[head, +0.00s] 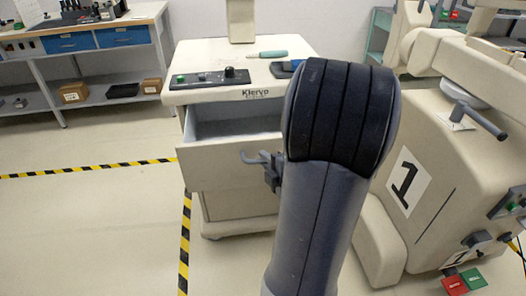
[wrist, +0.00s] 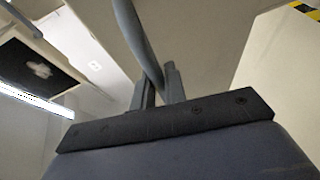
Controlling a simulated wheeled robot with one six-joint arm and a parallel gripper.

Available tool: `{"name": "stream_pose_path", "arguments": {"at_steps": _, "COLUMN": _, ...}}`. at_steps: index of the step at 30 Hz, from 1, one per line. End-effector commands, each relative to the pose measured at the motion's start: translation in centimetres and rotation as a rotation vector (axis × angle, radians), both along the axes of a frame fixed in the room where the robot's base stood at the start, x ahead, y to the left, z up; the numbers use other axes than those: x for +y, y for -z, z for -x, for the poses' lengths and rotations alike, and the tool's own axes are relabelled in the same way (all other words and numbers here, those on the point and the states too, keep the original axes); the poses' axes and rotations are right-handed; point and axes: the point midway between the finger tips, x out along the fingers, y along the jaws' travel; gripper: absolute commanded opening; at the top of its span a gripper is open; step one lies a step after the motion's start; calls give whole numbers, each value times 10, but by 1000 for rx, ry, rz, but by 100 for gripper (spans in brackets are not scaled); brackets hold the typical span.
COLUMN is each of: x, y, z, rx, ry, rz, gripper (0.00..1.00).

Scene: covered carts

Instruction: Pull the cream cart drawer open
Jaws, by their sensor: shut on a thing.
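The cream cart (head: 215,55) stands in the middle of the head view. Its drawer (head: 215,165) is out from the body, and the grey inside shows behind the front panel. A grey bar handle (head: 252,158) sits on the drawer front. My gripper (head: 271,168) is at the right part of this handle, partly hidden by my arm. In the wrist view, the fingers of my gripper (wrist: 160,85) are shut on the grey handle (wrist: 138,40). My arm hides the right side of the drawer.
A screwdriver (head: 268,54) and a control panel (head: 208,77) are on the cart top. A large cream machine (head: 430,160) marked 1 stands close at right. A workbench (head: 85,40) is at the back left. The floor at left is clear, with striped tape (head: 90,168).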

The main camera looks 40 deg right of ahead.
Motion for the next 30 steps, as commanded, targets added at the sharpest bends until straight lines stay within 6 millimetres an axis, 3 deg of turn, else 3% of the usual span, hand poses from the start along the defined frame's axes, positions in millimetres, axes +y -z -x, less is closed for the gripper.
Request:
{"name": "stream_pose_path", "arguments": {"at_steps": 6, "x": 12, "y": 2, "z": 20, "rx": 4, "ry": 2, "rz": -2, "gripper": 0}}
{"name": "stream_pose_path", "arguments": {"at_steps": 20, "x": 15, "y": 1, "z": 24, "rx": 5, "ry": -1, "rz": -2, "gripper": 0}}
{"name": "stream_pose_path", "arguments": {"at_steps": 21, "x": 15, "y": 1, "z": 24, "rx": 5, "ry": -1, "rz": -2, "gripper": 16}}
{"name": "stream_pose_path", "arguments": {"at_steps": 27, "x": 15, "y": 1, "z": 24, "rx": 3, "ry": 0, "rz": -1, "gripper": 32}}
{"name": "stream_pose_path", "arguments": {"at_steps": 30, "x": 14, "y": 0, "z": 24, "rx": 2, "ry": 0, "rz": -1, "gripper": 34}}
